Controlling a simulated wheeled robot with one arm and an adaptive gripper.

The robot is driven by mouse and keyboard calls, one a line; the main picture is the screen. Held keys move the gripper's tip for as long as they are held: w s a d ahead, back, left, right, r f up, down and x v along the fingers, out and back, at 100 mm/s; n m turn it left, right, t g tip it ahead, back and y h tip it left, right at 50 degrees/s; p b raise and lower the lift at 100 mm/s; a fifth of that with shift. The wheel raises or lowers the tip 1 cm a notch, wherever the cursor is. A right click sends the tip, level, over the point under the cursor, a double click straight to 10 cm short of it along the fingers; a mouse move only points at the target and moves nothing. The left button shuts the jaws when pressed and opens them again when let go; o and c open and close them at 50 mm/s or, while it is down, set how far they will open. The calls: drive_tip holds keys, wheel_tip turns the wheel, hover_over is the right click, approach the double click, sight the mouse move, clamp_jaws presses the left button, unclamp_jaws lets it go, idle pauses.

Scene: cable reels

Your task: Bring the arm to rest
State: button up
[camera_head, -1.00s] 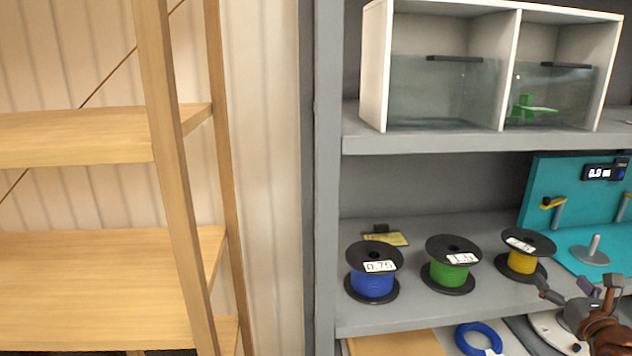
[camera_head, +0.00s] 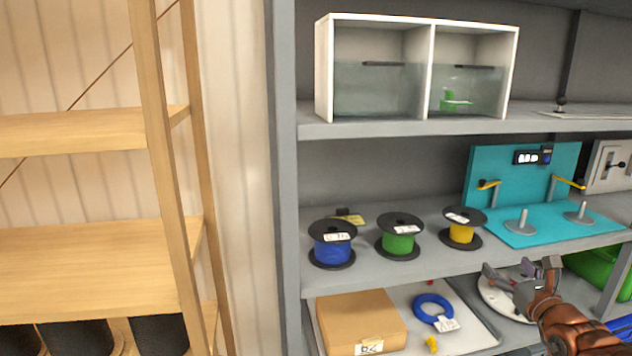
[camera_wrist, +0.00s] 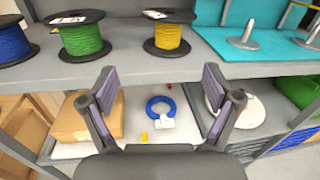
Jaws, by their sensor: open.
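My gripper (camera_head: 520,279) is at the lower right of the head view, in front of the grey shelf unit. It is open and empty. In the wrist view my gripper (camera_wrist: 166,95) has its two fingers spread wide, with free space between them. Beyond the fingers, on the lower shelf, a blue cable ring (camera_wrist: 160,108) with a white tag shows between them. The gripper appears apart from the shelf and the reels.
A blue reel (camera_head: 333,246), a green reel (camera_head: 400,240) and a yellow reel (camera_head: 462,232) stand on the middle shelf (camera_head: 400,272). A teal fixture (camera_head: 510,170) stands right of them. A cardboard box (camera_head: 362,322) sits below. A wooden rack (camera_head: 165,160) is at left.

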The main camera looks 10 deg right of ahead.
drive_tip(key=w+a+r+n+g+y+p, duration=0.1)
drive_tip(key=w+a+r+n+y, duration=0.15)
drive_tip(key=a+n+y, duration=0.65)
drive_tip(key=w+a+r+n+g+y, duration=0.1)
drive_tip(key=w+a+r+n+y, duration=0.2)
drive_tip(key=a, duration=1.3)
drive_tip(key=s+a+f+n+g+y, duration=0.1)
drive_tip(key=s+a+n+g, duration=0.25)
drive_tip(key=a, duration=0.25)
drive_tip(key=s+a+n+g+y+p, duration=0.1)
drive_tip(key=s+a+n+g, duration=0.15)
drive_tip(key=a+n, duration=0.3)
drive_tip(key=s+a+f+n+g+y, duration=0.1)
drive_tip(key=s+a+n+g, duration=0.2)
drive_tip(key=a, duration=0.4)
drive_tip(key=s+a+f+n+g+h+p, duration=0.1)
drive_tip(key=s+a+f+n+g+h, duration=0.2)
drive_tip(key=s, duration=0.5)
drive_tip(key=s+a+f+n+g+h, duration=0.1)
drive_tip(key=s+a+f+n+g, duration=0.15)
drive_tip(key=s+n, duration=0.35)
drive_tip(key=s+d+f+n+g+h+p, duration=0.1)
drive_tip(key=s+d+f+n+g+h, duration=0.1)
drive_tip(key=s+d+h, duration=0.5)
drive_tip(key=s+d+n+g, duration=0.1)
drive_tip(key=s+d+n, duration=0.1)
drive_tip(key=s+d, duration=0.2)
drive_tip(key=shift+s+d+f+h, duration=0.15)
drive_tip(key=shift+s+d+h, duration=0.2)
drive_tip(key=shift+d, duration=0.2)
